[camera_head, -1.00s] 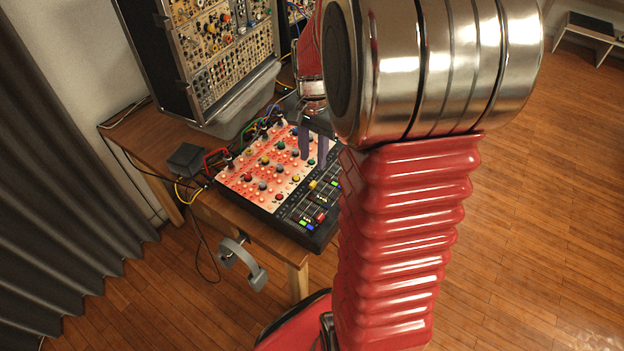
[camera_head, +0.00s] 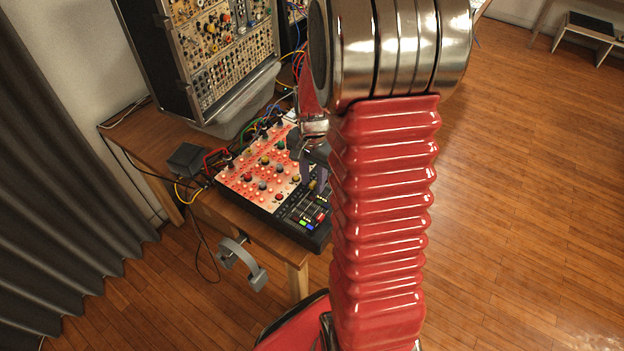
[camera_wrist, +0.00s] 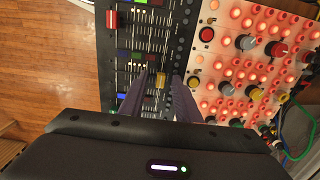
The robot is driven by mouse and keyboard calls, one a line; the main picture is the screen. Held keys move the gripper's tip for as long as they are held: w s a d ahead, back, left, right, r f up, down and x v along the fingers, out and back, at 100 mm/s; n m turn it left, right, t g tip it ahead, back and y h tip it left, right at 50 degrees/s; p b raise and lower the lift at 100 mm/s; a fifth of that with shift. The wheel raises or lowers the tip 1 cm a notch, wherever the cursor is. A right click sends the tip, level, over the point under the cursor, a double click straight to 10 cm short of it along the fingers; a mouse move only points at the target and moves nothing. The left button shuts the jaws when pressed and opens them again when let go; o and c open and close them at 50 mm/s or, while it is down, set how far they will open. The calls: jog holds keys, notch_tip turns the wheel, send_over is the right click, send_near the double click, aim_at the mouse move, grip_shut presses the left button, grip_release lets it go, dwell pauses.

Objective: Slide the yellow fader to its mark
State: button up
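The yellow fader (camera_wrist: 160,80) is a small cap on the black fader strip (camera_wrist: 184,28) of the mixer. In the wrist view my gripper (camera_wrist: 160,76) is open, with one dark finger on each side of the yellow fader and a visible gap to both. I cannot tell how far above the panel the fingertips are. In the head view my gripper (camera_head: 315,174) is low over the strip, partly hidden by my arm. The yellow fader (camera_head: 312,185) shows just by the fingers. I cannot make out its mark.
A red fader (camera_wrist: 112,19) and other coloured caps sit on the same strip. Beside it is a lit panel (camera_head: 240,181) crowded with knobs and patch cables. A tall modular rack (camera_head: 180,70) stands behind. A grey clamp (camera_head: 243,262) is at the desk's front edge.

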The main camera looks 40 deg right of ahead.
jog(key=shift+c, duration=0.5)
grip_shut()
